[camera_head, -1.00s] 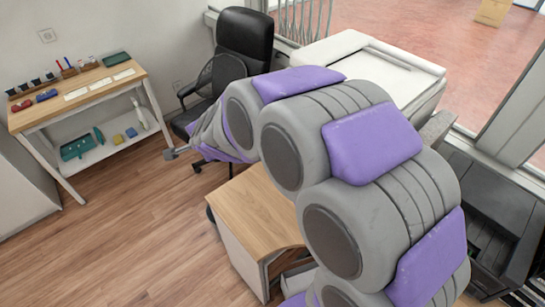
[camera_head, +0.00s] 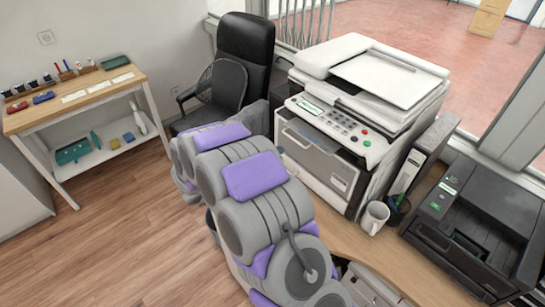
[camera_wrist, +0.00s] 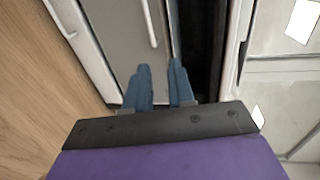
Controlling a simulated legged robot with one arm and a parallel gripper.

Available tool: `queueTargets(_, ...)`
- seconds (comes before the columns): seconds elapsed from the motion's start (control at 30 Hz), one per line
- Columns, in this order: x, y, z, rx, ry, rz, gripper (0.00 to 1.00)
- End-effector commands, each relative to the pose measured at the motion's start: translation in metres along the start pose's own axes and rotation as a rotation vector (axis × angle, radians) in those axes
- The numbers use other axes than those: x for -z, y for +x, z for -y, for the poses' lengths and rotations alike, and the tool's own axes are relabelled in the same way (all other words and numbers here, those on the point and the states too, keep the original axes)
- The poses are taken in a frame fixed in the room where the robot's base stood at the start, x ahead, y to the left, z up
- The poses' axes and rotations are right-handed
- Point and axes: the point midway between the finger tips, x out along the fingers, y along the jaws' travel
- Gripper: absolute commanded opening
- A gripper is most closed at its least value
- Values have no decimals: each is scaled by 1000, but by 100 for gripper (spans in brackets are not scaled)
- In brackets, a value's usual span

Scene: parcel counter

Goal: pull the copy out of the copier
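The copier (camera_head: 345,180) is a white and grey machine with a scanner lid (camera_head: 390,75), a button panel (camera_head: 335,122) and a grey front. It stands on the wooden counter beyond my arm. In the head view my gripper is hidden by my arm. In the wrist view my gripper's blue fingers (camera_wrist: 160,68) are slightly apart, with nothing seen between them. They point at a grey panel (camera_wrist: 105,45) with light bars, beside a dark gap (camera_wrist: 205,50). I cannot tell whether they touch it. I cannot make out the copy in either view.
A white mug (camera_head: 375,217) and a dark pen cup (camera_head: 397,209) stand right of the copier. A black printer (camera_head: 475,225) is further right. A black chair (camera_head: 245,50) stands behind my arm. A side table (camera_head: 75,95) is at left; the floor before it is clear.

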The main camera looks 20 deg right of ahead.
Motion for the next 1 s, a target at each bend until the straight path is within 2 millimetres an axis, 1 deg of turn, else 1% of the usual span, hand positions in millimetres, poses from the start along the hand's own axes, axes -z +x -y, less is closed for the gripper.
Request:
queueTargets(0.2,3,28,6,-7,1,-2,23)
queueTargets(0.57,-1,59,14,-2,0,2,23)
queueTargets(0.9,1,97,18,-6,2,0,23)
queueTargets(1.0,1,105,20,-7,1,1,23)
